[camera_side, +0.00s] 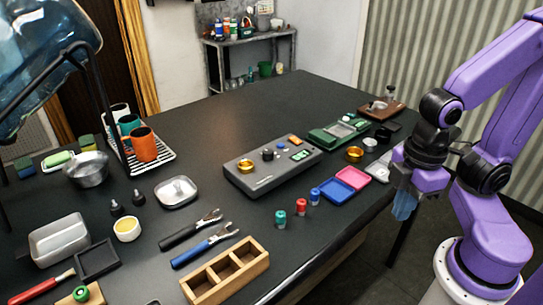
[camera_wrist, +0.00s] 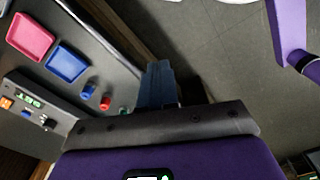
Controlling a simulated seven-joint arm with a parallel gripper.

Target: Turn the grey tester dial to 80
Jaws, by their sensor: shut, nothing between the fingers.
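The grey tester box (camera_side: 270,172) lies on the dark table in the side view. No grey dial or scale number can be made out. Part of the tester also shows at the left of the wrist view (camera_wrist: 28,92), with its display and a dark knob (camera_wrist: 49,123). My gripper (camera_side: 403,212) has blue fingers, shut and empty, pointing down beyond the table's right edge, well away from the tester. The fingers also show in the wrist view (camera_wrist: 159,68).
Pink (camera_side: 352,178) and blue (camera_side: 333,191) trays lie between tester and table edge. Small red and teal capped pieces (camera_side: 280,219) stand nearby. A green device (camera_side: 338,131) sits behind the tester. Pliers (camera_side: 205,252) and a wooden box (camera_side: 228,272) lie in front.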

